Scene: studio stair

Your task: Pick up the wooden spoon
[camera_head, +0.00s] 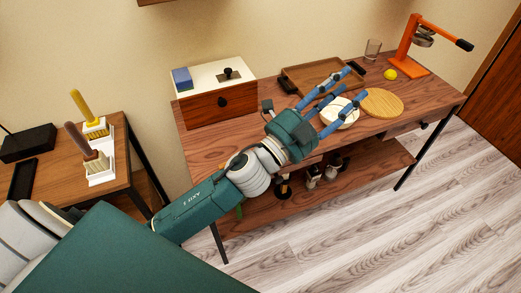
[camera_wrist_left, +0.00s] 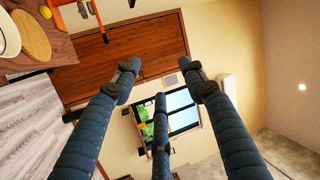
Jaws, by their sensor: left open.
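I cannot make out a wooden spoon in either view. My left gripper (camera_head: 351,86) reaches over the long wooden table (camera_head: 210,142) in the head view, its blue fingers spread and empty. The fingers pass in front of a white round dish (camera_head: 342,113) and hide part of it. In the left wrist view the open gripper (camera_wrist_left: 161,80) has nothing between its fingers; behind them are a brown door and a window. My right gripper is not in view.
The table holds a drawer box (camera_head: 215,92), a wooden tray (camera_head: 310,75), a round board (camera_head: 382,103), a lemon (camera_head: 390,74), an orange press (camera_head: 408,62) and a glass (camera_head: 373,49). A side table (camera_head: 110,180) at left carries upright handled tools. Floor at right is clear.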

